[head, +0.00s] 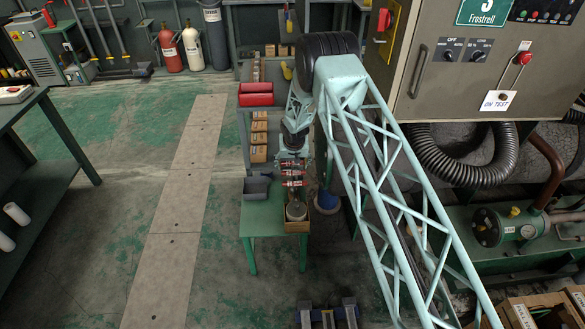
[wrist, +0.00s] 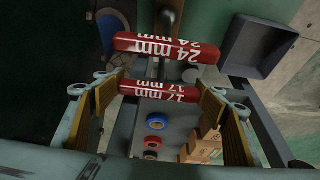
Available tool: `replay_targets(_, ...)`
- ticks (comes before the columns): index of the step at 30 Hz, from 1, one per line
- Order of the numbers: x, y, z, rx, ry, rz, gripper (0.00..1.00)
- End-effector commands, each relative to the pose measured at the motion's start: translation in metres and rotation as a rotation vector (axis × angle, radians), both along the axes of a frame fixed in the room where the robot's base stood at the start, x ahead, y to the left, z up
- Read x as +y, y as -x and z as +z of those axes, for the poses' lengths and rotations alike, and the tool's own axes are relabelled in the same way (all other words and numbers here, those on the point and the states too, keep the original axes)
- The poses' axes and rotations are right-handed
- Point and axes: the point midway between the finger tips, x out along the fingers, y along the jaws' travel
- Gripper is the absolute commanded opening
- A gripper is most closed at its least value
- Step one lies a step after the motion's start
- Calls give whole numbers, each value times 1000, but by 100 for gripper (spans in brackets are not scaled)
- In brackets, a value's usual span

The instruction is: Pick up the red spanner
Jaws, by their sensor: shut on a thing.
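A red spanner marked 17 mm (wrist: 158,92) lies crosswise between the yellow-padded fingers of my gripper (wrist: 160,84) in the wrist view. The pads meet its two ends, so my gripper is shut on it. A second red spanner marked 24 mm (wrist: 166,48) shows just beyond, parallel and outside the fingers. Only the red labelled parts are clear; the rest of each spanner is hidden or dark. In the head view my gripper (head: 293,160) points down over the red-banded spanners (head: 292,183), above the green bench.
The green bench (head: 262,222) carries a grey bin (head: 257,188), also in the wrist view (wrist: 236,60), and a wooden box (head: 297,226) at its front right. Cartons (head: 259,140) and a red bin (head: 256,94) stand behind. Blue and red rings (wrist: 157,122) lie below the fingers.

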Motion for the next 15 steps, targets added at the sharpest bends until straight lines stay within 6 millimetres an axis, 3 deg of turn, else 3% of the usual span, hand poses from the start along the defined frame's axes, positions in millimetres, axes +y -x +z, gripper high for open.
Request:
replay_targets(8,0,-1,4,-1,0,0,48)
replay_targets(15,0,-1,23,-2,0,0,48)
